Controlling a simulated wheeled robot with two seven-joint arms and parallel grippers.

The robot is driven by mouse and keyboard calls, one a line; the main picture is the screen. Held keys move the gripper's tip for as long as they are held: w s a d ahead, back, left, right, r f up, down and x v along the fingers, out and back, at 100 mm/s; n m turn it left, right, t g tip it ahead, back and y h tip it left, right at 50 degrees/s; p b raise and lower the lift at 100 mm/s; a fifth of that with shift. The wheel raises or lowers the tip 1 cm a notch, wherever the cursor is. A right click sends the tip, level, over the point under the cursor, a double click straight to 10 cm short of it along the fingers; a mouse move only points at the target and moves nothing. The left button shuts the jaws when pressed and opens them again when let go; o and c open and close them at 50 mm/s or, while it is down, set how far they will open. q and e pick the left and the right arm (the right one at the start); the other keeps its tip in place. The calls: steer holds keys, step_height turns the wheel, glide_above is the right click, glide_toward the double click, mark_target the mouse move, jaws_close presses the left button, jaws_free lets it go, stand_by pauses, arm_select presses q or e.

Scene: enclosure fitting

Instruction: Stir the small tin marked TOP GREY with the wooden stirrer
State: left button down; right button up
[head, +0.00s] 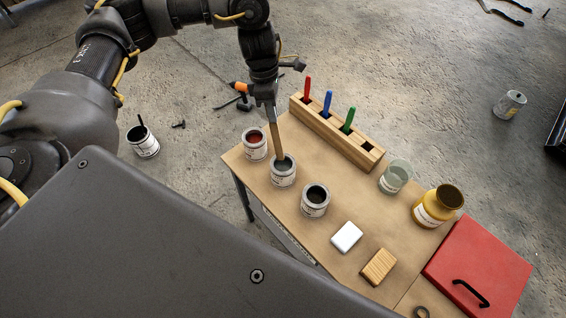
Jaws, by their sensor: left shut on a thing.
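My left gripper (268,103) is shut on the wooden stirrer (276,138), which hangs down nearly upright. The stirrer's lower end is inside the middle of three small open tins (283,178), which holds grey-green paint. The tip is hidden inside that tin. A tin with red paint (254,150) stands to its left. A tin with very dark paint (315,208) stands to its right. The labels are too small to read, so I cannot tell which is TOP GREY. My right gripper is not in view.
Behind the tins, a wooden rack (335,138) holds red, blue and green handled tools. A glass (395,177), yellow jar (438,206), white block (347,237), wooden block (379,267) and red case (480,262) occupy the right side. More cans stand on the floor.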

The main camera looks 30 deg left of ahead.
arm_select(q)
steer(key=shift+r+p, duration=2.25)
steer(key=shift+r, duration=0.35)
steer(key=shift+f, duration=0.1)
